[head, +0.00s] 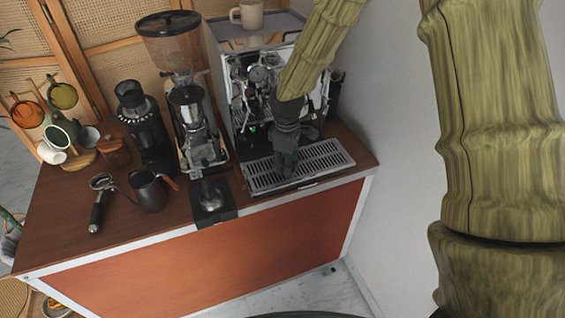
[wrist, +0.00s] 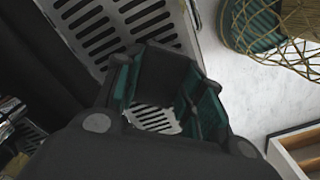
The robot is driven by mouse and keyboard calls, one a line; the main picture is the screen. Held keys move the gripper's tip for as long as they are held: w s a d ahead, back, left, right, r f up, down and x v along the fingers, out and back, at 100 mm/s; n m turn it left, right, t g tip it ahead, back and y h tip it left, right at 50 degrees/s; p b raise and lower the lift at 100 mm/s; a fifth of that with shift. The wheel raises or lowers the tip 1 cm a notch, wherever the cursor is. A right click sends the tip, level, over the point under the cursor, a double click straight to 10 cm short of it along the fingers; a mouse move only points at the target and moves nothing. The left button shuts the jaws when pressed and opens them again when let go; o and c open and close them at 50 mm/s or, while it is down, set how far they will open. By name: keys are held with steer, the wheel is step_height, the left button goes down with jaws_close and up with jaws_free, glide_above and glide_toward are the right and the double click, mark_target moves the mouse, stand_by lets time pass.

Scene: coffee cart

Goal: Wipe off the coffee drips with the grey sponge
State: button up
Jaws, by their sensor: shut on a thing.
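My gripper (head: 286,165) points down over the slotted metal drip tray (head: 328,160) at the front of the espresso machine. In the wrist view its two fingers with teal pads (wrist: 168,95) are closed around a dark grey block (wrist: 162,68), which looks like the grey sponge. The tray's slots (wrist: 115,25) show beyond and between the fingers. I cannot tell whether the sponge touches the tray. In the head view the sponge is not distinct from the dark gripper. No coffee drips can be made out in either view.
The espresso machine (head: 238,90) stands behind my gripper, with a beige cup (head: 250,14) on top.

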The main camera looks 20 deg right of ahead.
steer(key=shift+d+r+p, duration=0.15)
steer(key=shift+d+p, duration=0.4)
steer(key=shift+d, duration=0.95)
steer(key=shift+w+d+r, duration=0.1)
steer(key=shift+r, duration=0.1)
steer(key=shift+r+p, duration=0.1)
steer(key=shift+p, duration=0.25)
steer(key=shift+d, duration=0.1)
